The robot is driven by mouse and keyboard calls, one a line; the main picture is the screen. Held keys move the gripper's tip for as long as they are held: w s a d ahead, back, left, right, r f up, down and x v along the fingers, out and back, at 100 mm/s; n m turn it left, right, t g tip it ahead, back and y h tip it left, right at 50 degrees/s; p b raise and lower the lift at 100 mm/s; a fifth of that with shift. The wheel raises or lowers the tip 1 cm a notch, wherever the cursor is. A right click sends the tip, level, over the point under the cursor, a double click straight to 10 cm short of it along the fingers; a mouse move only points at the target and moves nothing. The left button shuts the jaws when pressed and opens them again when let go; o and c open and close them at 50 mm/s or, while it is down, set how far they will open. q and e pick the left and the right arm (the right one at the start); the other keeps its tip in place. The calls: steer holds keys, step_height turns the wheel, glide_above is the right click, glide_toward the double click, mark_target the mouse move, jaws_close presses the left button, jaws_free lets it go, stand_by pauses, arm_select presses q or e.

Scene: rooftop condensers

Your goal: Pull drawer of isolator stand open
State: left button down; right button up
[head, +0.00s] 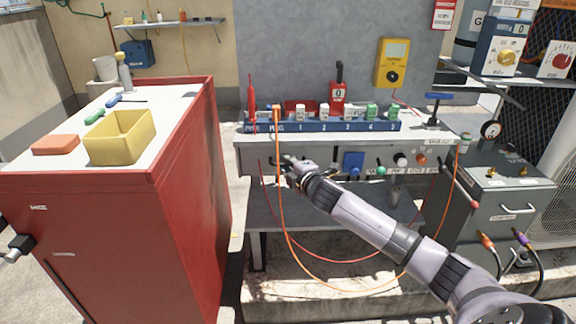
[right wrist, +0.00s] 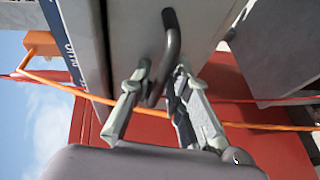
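The isolator stand (head: 330,155) is a grey bench with a blue numbered strip along its top. A drawer (right wrist: 205,25) with a dark curved bar handle (right wrist: 172,35) is in its front, at the left end. In the head view my right gripper (head: 284,168) is at that left end and covers most of the handle. In the right wrist view my right gripper (right wrist: 158,75) has one finger on each side of the handle. Whether the fingers press on it I cannot tell. My left gripper is not seen.
A red cabinet (head: 190,190) stands close on the left, with a yellow bin (head: 121,140) on top. An orange cable (head: 281,215) hangs past my right gripper and also crosses the right wrist view (right wrist: 55,84). A grey box (head: 500,205) is at the right.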

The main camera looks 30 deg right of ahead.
steer(key=shift+c, duration=0.2)
jaws_close()
stand_by(0.5)
